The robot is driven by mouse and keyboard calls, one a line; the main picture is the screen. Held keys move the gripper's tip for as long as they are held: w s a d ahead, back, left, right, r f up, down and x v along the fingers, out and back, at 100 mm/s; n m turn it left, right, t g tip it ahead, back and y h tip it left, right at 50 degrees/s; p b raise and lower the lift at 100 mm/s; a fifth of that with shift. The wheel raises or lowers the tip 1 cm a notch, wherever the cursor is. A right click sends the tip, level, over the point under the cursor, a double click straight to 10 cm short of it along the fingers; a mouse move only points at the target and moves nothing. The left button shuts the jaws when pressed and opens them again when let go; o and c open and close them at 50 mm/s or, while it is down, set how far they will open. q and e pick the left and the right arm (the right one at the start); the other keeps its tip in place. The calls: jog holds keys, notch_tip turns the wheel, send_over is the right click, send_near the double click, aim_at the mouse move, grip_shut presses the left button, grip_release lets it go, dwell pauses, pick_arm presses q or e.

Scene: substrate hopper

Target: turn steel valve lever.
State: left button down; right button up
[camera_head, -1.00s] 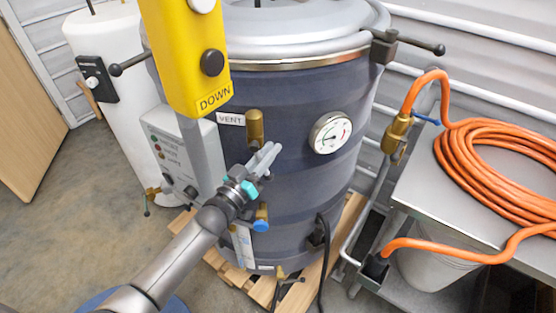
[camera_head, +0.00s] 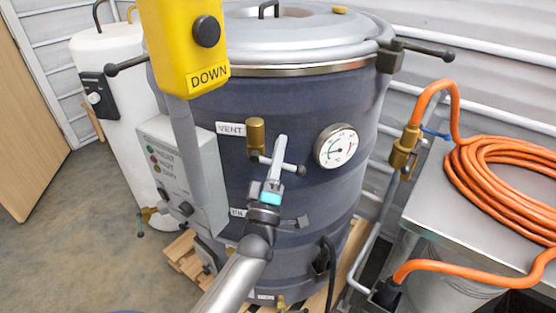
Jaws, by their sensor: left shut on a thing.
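A steel valve lever (camera_head: 291,167) with a dark tip at its right end sits on the front of the dark blue drum, below and right of the brass VENT fitting (camera_head: 256,135). My left gripper (camera_head: 279,148) comes up from below in the head view. Its fingers are shut on the lever and cross it, hiding its middle. The lever tilts slightly down to the right. My right gripper is not in view.
A round gauge (camera_head: 336,146) sits to the right of the lever. A grey control box (camera_head: 180,165) and a yellow DOWN pendant (camera_head: 188,45) stand at the left. A steel table (camera_head: 430,215) with a coiled orange hose (camera_head: 500,175) is at the right.

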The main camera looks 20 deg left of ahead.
pick_arm(q)
jog(key=shift+a+r+n+y+b, duration=0.1)
jog(key=shift+r+n+y+b, duration=0.15)
jog(key=shift+n+y, duration=0.75)
jog(key=shift+d+r+n+y+b, duration=0.1)
jog(key=shift+r+n+y+b, duration=0.15)
jog(key=shift+n+y, duration=0.8)
jog(key=shift+a+r+n+y+b, duration=0.15)
jog(key=shift+r+n+y, duration=0.3)
jog(key=shift+n, duration=1)
jog(key=shift+y, duration=0.3)
jog(key=c, duration=0.8)
grip_release()
jog(key=shift+f, duration=0.1)
jog(key=shift+c, duration=0.2)
jog(key=shift+s, duration=0.1)
jog(key=b+v, duration=0.2)
jog(key=v, duration=1.3)
jog(key=shift+s+r, duration=0.2)
jog(key=shift+s, duration=0.05)
jog(key=shift+f, duration=0.1)
